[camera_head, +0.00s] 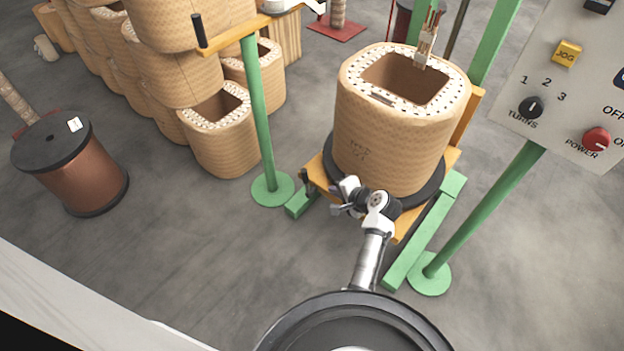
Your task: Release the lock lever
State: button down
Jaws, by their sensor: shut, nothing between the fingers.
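My gripper (336,209) is low in front of the large tan coil (395,130), beside the black round base under it. It points left, and its fingers are shut and empty. A small dark upright part (306,177) stands at the left edge of the yellow stand (318,172), apart from my gripper; I cannot tell whether it is the lock lever. A black upright handle (200,30) sits at the end of a yellow bar (235,33) on the left green post, far from my gripper. My wrist hides part of the stand's front.
Green legs (420,240) extend beneath the stand. Green posts stand left (262,120) and right (485,215). A control panel (565,90) is at upper right. Tan coils (222,140) are stacked at left, near a copper wire spool (80,180). Open grey floor lies at lower left.

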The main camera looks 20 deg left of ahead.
send_near(307, 177)
notch_tip(307, 177, down, 3)
jog(key=a, duration=0.1)
jog(key=w+a, duration=0.1)
jog(key=w+a+f, duration=0.1)
jog(key=shift+a, duration=0.25)
jog(key=shift+w+a+f, duration=0.15)
jog(key=shift+w+a, duration=0.05)
jog(key=shift+a, duration=0.2)
jog(key=shift+a, duration=0.1)
